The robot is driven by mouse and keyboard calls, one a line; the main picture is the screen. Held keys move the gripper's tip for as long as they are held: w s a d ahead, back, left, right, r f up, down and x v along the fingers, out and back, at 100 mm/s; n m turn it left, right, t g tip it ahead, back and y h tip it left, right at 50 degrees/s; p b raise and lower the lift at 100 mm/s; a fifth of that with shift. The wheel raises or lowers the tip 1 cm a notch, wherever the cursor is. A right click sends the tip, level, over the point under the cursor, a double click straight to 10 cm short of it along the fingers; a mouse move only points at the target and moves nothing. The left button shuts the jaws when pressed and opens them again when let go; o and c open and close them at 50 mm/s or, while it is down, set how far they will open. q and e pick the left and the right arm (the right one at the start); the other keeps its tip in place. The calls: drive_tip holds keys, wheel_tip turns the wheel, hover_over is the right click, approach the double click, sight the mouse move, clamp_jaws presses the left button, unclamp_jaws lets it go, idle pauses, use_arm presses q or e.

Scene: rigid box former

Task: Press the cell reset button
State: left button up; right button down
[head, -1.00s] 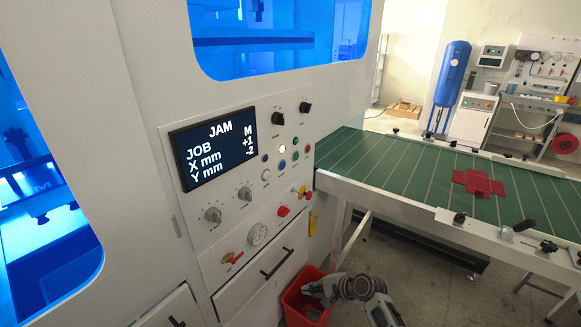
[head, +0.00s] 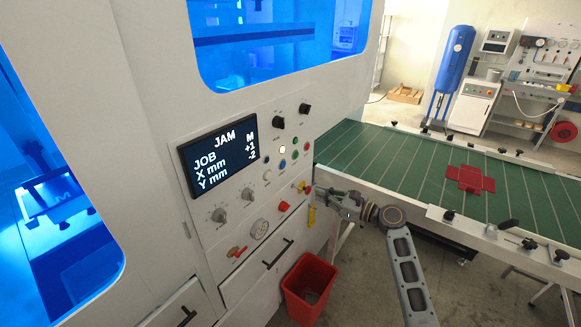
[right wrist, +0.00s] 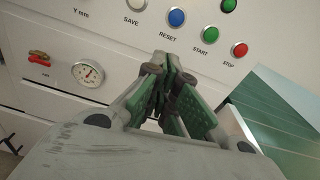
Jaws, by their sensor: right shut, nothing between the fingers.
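The blue reset button (head: 282,163) sits on the machine's white control panel, below and right of the screen. In the right wrist view the blue button (right wrist: 176,17) shows near the top, with the label RESET under it. My right gripper (head: 322,193) is shut and empty, in front of the panel's lower right side, below and right of the button. In the right wrist view its closed fingertips (right wrist: 164,60) point toward the panel, below the blue button and apart from it. My left gripper is not in view.
The screen (head: 220,153) reads JAM. Beside the blue button are a white button (head: 267,174), a green one (head: 295,155) and a red one (head: 307,145). A red-and-yellow switch (head: 304,188) is near my gripper. A green conveyor (head: 400,165) lies right; a red bin (head: 309,285) stands below.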

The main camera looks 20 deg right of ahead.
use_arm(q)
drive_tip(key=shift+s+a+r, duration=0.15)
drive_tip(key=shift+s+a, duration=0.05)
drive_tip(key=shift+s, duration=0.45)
use_arm(e)
drive_tip(key=r, duration=0.1)
drive_tip(key=d+r+m, duration=0.1)
drive_tip(key=r, duration=0.1)
drive_tip(key=shift+w+r+t, duration=0.15)
drive_tip(key=shift+w+t, duration=0.05)
drive_tip(key=shift+t, duration=0.1)
drive_tip(key=shift+w+a, duration=0.1)
drive_tip(key=p, duration=0.2)
approach(284, 168)
drive_tip(key=x, duration=0.5)
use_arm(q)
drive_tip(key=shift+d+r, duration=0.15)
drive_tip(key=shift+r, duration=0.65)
use_arm(e)
drive_tip(key=shift+x, duration=1.05)
